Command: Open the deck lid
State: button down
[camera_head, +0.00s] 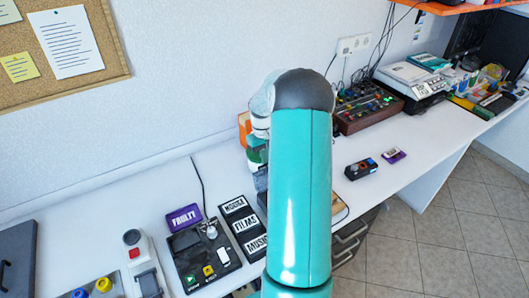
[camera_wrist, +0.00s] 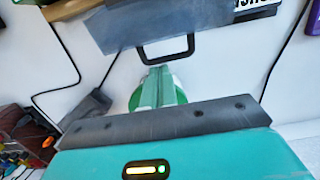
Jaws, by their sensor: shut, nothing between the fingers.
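In the wrist view, a grey flat panel (camera_wrist: 125,25) with a black loop handle (camera_wrist: 191,47) lies ahead of my fingers. It looks like the deck lid, but I cannot be sure; its far part is cut off by the frame. My gripper (camera_wrist: 160,70) is shut and empty, its green fingertips by the handle's opening. I cannot tell whether they touch the handle. In the head view my teal arm hides my fingertips and most of the spot beneath; only a grey edge (camera_head: 261,181) shows beside the arm.
Black labelled cases (camera_head: 243,226), a purple FAULTY case (camera_head: 184,217) and a black button panel (camera_head: 204,257) stand left of my arm. A knobbed box (camera_head: 367,108) stands behind right.

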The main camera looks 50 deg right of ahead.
dwell(0.3)
jog(key=shift+s+a+r+t+h, duration=0.25)
jog(key=shift+s+r+t+h, duration=0.15)
jog(key=shift+s+r+t, duration=0.75)
jog(key=shift+s+a+r, duration=0.1)
jog(key=shift+s+a, duration=0.05)
jog(key=shift+r, duration=0.15)
